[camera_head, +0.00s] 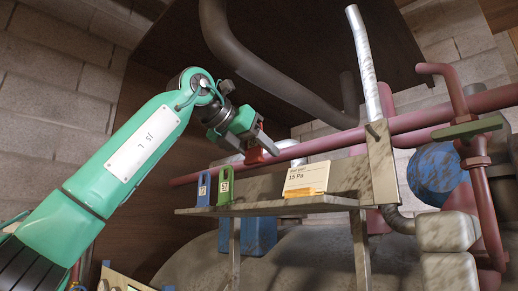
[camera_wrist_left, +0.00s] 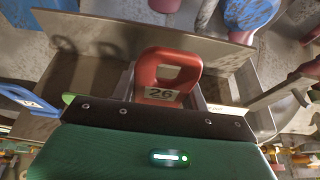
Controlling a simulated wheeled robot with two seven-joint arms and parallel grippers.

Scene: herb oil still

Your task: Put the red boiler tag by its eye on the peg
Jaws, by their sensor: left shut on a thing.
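The red boiler tag (camera_wrist_left: 166,66) is held in my left gripper (camera_head: 262,146). In the left wrist view it is a red loop with a large open eye pointing away from the palm and a white label reading 26. The two fingers of the left gripper (camera_wrist_left: 162,88) stand on either side of its lower part. In the head view only a small red part of the tag (camera_head: 254,156) shows under the fingers, above the shelf. A short dark peg (camera_head: 373,130) sticks out of the upright post (camera_head: 382,170), right of the gripper and apart from it. My right gripper is out of view.
A blue tag (camera_head: 204,190) and a green tag (camera_head: 225,187) stand at the left of the shelf (camera_head: 270,207). A printed card (camera_head: 306,177) stands farther right. A long red pipe (camera_head: 335,141) runs behind the gripper and the post. A silver pipe (camera_head: 364,60) rises above the post.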

